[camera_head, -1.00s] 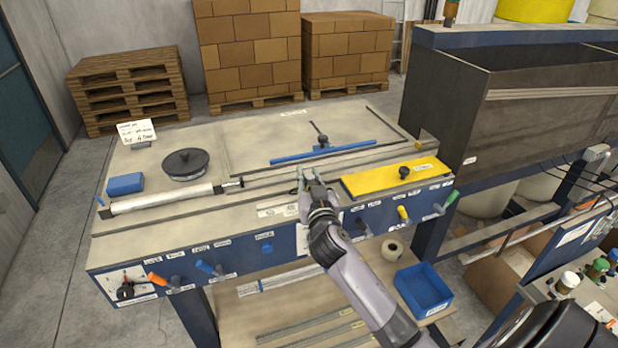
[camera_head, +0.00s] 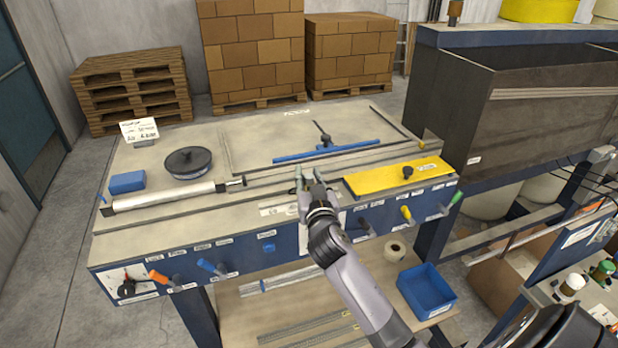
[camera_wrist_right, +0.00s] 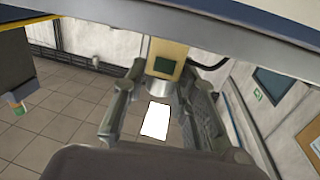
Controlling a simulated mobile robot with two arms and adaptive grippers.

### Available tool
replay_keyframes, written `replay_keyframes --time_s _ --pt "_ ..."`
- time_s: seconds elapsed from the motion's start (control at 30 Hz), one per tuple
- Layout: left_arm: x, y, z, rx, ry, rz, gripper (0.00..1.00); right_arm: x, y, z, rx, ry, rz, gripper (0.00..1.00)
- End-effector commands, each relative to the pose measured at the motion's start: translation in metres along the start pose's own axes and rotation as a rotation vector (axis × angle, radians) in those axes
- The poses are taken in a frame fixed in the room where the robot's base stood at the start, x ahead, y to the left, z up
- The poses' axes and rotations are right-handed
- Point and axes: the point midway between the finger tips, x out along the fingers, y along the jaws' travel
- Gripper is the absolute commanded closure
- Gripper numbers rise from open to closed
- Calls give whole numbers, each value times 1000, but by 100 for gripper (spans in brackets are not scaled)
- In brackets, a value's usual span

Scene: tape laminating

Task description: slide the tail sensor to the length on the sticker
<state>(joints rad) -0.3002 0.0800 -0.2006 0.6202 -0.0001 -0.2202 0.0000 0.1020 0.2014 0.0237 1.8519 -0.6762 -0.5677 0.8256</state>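My right gripper (camera_head: 304,176) is over the front rail of the bench, just left of the yellow plate. Its two fingers stand apart in the right wrist view (camera_wrist_right: 165,85). A beige block with a dark green square (camera_wrist_right: 166,62) and a silver cylinder below it shows between and beyond the fingertips; it is probably the tail sensor. I cannot tell whether the fingers touch it. In the head view the gripper hides most of this spot. A white card with handwriting (camera_head: 139,130) stands at the bench's back left; its text is too small to read. My left gripper is out of view.
The yellow plate (camera_head: 390,179) with a black knob lies right of the gripper. A blue bar (camera_head: 325,152) lies behind it. A white roller (camera_head: 165,197), black disc (camera_head: 188,162) and blue block (camera_head: 127,182) are at left. Coloured handles line the front panel.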

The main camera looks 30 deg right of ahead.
Motion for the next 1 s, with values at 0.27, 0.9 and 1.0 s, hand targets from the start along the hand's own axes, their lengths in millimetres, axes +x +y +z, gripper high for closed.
replay_keyframes --time_s 0.27,0.9,1.0 --pt "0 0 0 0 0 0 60 0 0 0 1 0 0 60" --pt "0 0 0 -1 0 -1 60 -76 -1 2 4 -4 -1 60" --pt "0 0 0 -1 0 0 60 -94 0 1 2 -2 1 60"
